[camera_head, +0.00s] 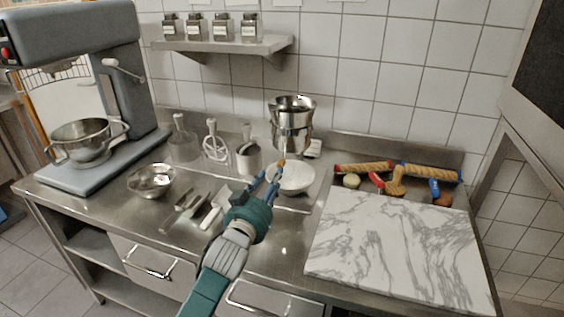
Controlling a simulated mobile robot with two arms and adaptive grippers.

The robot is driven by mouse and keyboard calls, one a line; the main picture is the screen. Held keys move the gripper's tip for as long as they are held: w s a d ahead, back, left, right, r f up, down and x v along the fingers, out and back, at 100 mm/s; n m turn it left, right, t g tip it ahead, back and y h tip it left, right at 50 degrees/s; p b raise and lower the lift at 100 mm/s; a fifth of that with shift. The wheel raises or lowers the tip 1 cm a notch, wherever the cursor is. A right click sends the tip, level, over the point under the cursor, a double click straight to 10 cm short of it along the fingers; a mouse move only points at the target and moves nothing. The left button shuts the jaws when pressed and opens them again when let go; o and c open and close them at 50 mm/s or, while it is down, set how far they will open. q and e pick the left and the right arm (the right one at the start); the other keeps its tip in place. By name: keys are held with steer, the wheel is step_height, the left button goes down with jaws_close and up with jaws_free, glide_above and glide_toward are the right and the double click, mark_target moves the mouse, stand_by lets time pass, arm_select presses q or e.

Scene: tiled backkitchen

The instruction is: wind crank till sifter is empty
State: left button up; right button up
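The steel sifter (291,128) stands upright at the back of the counter, above a white bowl (298,181). A small orange-brown crank knob (282,162) shows low on its front side. My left gripper (274,172) reaches up from the front, with its fingertips right at the knob. Its fingers overlap the bowl and the knob in this view, so I cannot tell whether they grip it. The inside of the sifter is too small to read, and the crank's shaft is mostly hidden. My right gripper is not in view.
A marble board (397,245) fills the right of the counter, with rolling pins (364,168) and small tools behind it. A steel bowl (151,181), scoops (181,205) and a mixer (84,100) are left. A jar shelf (222,44) hangs above.

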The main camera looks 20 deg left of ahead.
mark_target(280, 165)
arm_select(q)
steer(key=w, duration=0.3)
steer(key=w+p, duration=0.1)
steer(key=shift+w+d+r, duration=0.1)
steer(key=shift+w+r, duration=0.15)
steer(key=shift+w, duration=0.1)
steer(key=w, duration=0.2)
steer(key=shift+w+f, duration=0.3)
steer(key=shift+w, duration=0.05)
steer(key=shift+w+r, duration=0.1)
steer(key=shift+w, duration=0.3)
steer(key=c, duration=0.7)
jaws_close()
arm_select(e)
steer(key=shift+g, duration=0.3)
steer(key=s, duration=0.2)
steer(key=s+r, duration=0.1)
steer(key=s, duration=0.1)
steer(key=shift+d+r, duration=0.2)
